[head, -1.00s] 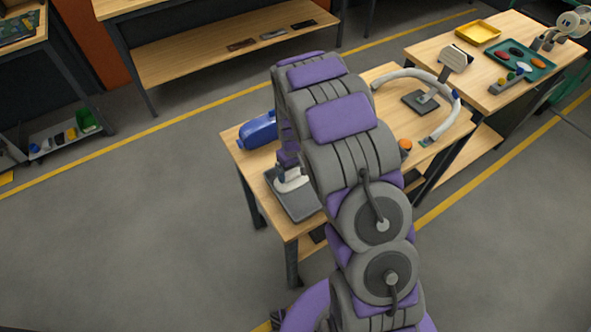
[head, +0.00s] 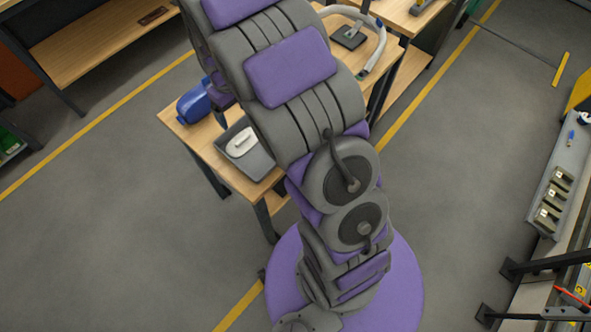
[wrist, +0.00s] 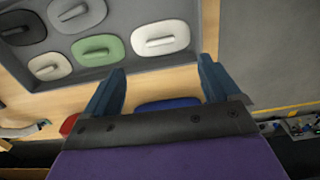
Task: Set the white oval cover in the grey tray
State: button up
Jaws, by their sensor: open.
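The white oval cover (head: 241,142) lies in the grey tray (head: 259,168) at its left part in the head view. It has a raised bar handle. In the wrist view the white cover (wrist: 160,38) lies flat in the tray (wrist: 190,62), beside a green cover (wrist: 97,49). My gripper (wrist: 162,63) is open and empty, with its two blue-grey fingers apart, and it is clear of the cover. In the head view my arm hides the rest of the tray and the fingertips.
A blue rounded object (head: 194,104) stands on the wooden table near my gripper. A curved grey tube (head: 372,38) is behind my arm. The floor left of the table is clear.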

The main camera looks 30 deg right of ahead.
jog(key=s+d+r+m, duration=0.1)
jog(key=s+r+m, duration=0.1)
jog(key=s+r, duration=1)
jog(key=s+r+m+g, duration=0.1)
jog(key=s+r, duration=0.2)
jog(key=s, duration=2)
jog(key=shift+r+g, duration=0.15)
jog(key=shift+g, duration=0.15)
jog(key=shift+a, duration=0.1)
